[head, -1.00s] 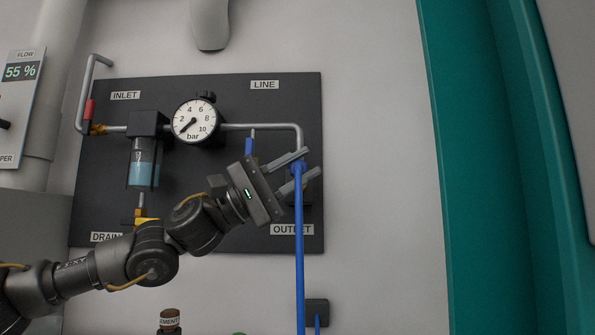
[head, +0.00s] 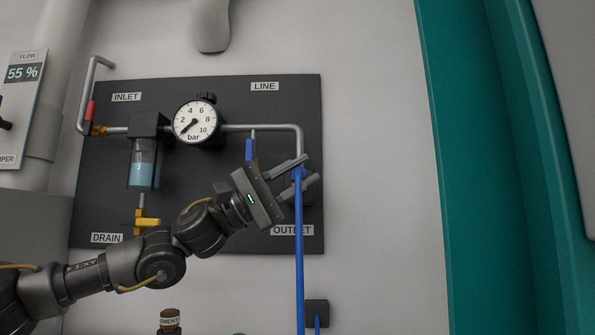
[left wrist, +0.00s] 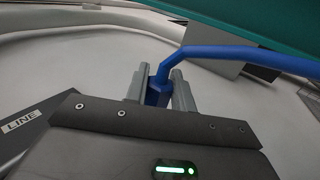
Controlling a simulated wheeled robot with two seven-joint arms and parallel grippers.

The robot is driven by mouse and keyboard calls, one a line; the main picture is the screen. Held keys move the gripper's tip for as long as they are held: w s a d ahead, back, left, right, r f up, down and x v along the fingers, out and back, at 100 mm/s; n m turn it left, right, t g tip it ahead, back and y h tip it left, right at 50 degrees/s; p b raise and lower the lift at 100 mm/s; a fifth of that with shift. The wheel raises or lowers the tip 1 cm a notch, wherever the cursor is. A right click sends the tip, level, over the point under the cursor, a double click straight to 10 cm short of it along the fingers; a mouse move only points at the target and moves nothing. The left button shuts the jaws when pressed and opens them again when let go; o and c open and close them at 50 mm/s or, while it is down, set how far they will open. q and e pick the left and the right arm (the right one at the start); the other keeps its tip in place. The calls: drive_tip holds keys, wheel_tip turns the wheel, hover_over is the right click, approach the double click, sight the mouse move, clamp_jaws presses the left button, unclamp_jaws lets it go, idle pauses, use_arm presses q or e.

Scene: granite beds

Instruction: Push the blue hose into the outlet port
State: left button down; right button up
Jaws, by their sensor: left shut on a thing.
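The blue hose (head: 299,250) hangs down from my left gripper (head: 301,174) in the head view. The left gripper is shut on the hose's upper end, which has a blue fitting (left wrist: 157,94) between the two fingers in the left wrist view. The gripper is in front of the lower right of the dark panel, just above the OUTLET label (head: 291,230). The outlet port is hidden behind the fingers and the hose end, so I cannot tell whether the hose touches it. My right gripper is not in view.
The dark panel (head: 100,190) carries a pressure gauge (head: 195,121), a grey pipe (head: 265,127), a filter bowl (head: 143,165) and a yellow drain valve (head: 148,222). A blue-handled valve (head: 249,150) is close to the gripper. The wall right of the panel is clear.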

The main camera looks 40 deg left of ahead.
sight(299, 178)
use_arm(q)
drive_tip(key=shift+w+a, duration=0.35)
drive_tip(key=shift+w, duration=0.1)
drive_tip(key=shift+w+a, duration=0.4)
drive_tip(key=shift+w, duration=0.15)
drive_tip(key=shift+w+a, duration=0.25)
drive_tip(key=shift+w, duration=0.05)
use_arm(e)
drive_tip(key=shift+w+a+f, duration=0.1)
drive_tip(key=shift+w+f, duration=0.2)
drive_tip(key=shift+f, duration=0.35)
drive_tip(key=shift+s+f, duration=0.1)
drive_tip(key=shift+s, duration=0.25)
use_arm(q)
drive_tip(key=shift+f, duration=0.1)
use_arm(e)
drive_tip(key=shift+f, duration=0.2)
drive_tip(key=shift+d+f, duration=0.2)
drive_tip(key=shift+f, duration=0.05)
use_arm(q)
drive_tip(key=shift+b, duration=0.65)
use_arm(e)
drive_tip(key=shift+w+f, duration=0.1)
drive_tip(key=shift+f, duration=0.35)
